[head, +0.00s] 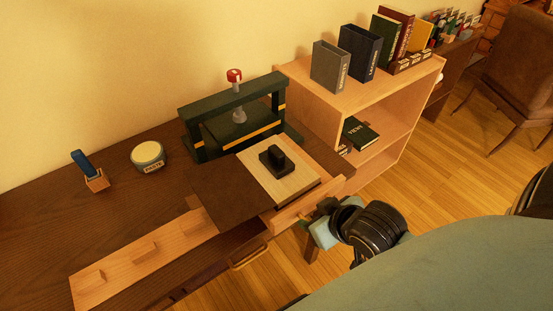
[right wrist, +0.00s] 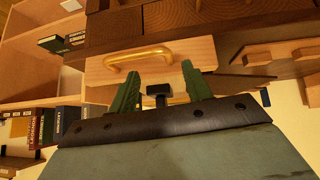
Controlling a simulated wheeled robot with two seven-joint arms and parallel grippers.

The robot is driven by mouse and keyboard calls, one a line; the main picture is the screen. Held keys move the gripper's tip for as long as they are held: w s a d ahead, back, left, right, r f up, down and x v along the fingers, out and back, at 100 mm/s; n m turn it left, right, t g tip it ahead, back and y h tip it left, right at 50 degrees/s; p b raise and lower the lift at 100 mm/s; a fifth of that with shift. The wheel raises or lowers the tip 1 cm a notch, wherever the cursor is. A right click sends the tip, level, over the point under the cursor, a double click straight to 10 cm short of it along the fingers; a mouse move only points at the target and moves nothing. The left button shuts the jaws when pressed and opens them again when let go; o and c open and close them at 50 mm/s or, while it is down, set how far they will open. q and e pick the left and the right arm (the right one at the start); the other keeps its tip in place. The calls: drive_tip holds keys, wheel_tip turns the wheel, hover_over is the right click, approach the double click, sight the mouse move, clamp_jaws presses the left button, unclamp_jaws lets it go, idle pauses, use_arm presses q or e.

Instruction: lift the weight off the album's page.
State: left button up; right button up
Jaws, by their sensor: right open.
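In the head view the album lies open on the desk, its dark brown cover (head: 228,192) to the left and its cream page (head: 294,188) to the right. The black weight (head: 277,161), a flat base with an upright grip, rests on the page. My right gripper (head: 318,212) is in front of and below the page, by a pale drawer front (head: 300,203), apart from the weight. In the right wrist view my right gripper (right wrist: 160,78) has its green fingers spread. A small dark T-shaped piece shows between them; I cannot tell what it is. My left gripper is out of view.
A dark green press (head: 237,117) with a red knob stands behind the album. A paste jar (head: 148,156) and a blue-handled tool (head: 83,166) are at left. A shelf with books (head: 330,66) stands at right. The pale drawer front has a brass handle (right wrist: 138,55).

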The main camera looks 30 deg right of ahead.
drive_tip(key=w+d+r+t, duration=0.1)
drive_tip(key=w+r, duration=0.1)
drive_tip(key=w+d+r+t, duration=0.1)
drive_tip(key=w+r+t, duration=0.1)
drive_tip(key=w+d+r+t+y, duration=0.1)
drive_tip(key=w+r+t, duration=0.1)
drive_tip(key=shift+w+d+r, duration=0.1)
drive_tip(key=shift+r, duration=0.3)
drive_tip(key=shift+w+r, duration=0.15)
drive_tip(key=shift+w, duration=0.15)
drive_tip(key=b, duration=0.1)
approach(279, 152)
drive_tip(key=shift+t, duration=0.3)
drive_tip(key=x, duration=0.4)
drive_tip(key=shift+d, duration=0.1)
drive_tip(key=x, duration=0.2)
drive_tip(key=b+x, duration=0.1)
drive_tip(key=x, duration=0.1)
drive_tip(key=shift+w+f, duration=0.2)
drive_tip(key=shift+f, duration=0.2)
drive_tip(key=shift+w+a+f+b, duration=0.1)
drive_tip(key=shift+w+a+b, duration=0.1)
drive_tip(key=shift+w+b, duration=0.1)
drive_tip(key=c, duration=0.9)
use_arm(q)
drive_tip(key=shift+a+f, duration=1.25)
use_arm(e)
clamp_jaws()
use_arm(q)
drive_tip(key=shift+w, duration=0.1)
